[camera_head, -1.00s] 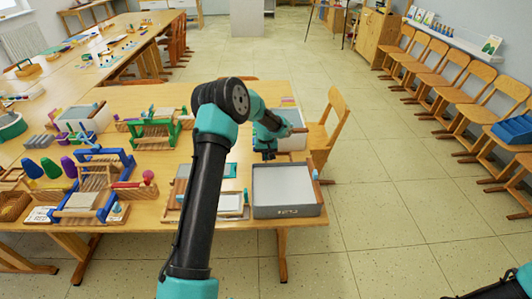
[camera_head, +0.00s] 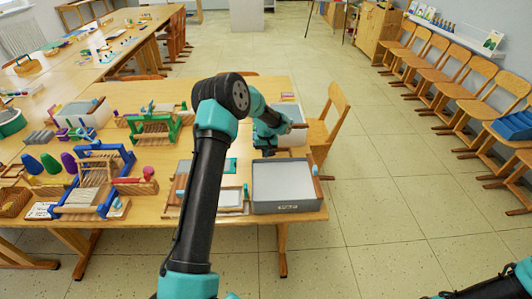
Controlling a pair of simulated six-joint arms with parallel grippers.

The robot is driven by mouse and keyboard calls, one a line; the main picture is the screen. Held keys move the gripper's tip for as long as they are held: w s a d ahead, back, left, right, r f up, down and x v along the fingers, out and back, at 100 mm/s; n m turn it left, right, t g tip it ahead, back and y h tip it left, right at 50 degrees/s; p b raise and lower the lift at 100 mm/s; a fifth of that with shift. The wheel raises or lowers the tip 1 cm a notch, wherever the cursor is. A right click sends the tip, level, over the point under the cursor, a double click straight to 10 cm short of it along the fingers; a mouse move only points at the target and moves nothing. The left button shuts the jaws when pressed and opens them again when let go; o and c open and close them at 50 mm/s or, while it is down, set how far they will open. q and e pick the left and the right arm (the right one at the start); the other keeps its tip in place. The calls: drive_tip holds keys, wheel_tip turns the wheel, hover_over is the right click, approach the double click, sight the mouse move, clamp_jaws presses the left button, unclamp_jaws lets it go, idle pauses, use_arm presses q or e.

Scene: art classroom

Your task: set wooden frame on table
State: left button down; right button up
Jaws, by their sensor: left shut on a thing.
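My left arm reaches across the near table (camera_head: 75,220). My left gripper (camera_head: 266,146) hangs just behind the grey tray (camera_head: 288,208), near the table's right edge. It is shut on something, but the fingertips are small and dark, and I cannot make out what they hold. A wood-edged frame (camera_head: 231,211) with a pale inside lies on the table left of the tray, partly behind my left arm. Other wood-edged pieces beside it are mostly hidden by the arm. My right arm shows only in part at the bottom right, and its gripper is out of view.
A pale bin (camera_head: 288,112) stands behind the gripper. A blue loom (camera_head: 96,185), a green loom (camera_head: 156,124) and several coloured cones (camera_head: 51,165) crowd the table's left. A wooden chair (camera_head: 333,115) stands at its right edge. Several chairs line the right wall.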

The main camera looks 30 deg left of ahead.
use_arm(q)
drive_tip(key=shift+f, duration=1.5)
idle(2.5)
drive_tip(key=c, duration=1.1)
unclamp_jaws()
wheel_tip(320, 180, up, 17)
drive_tip(key=shift+r, duration=0.2)
drive_tip(key=shift+d, duration=0.1)
idle(0.5)
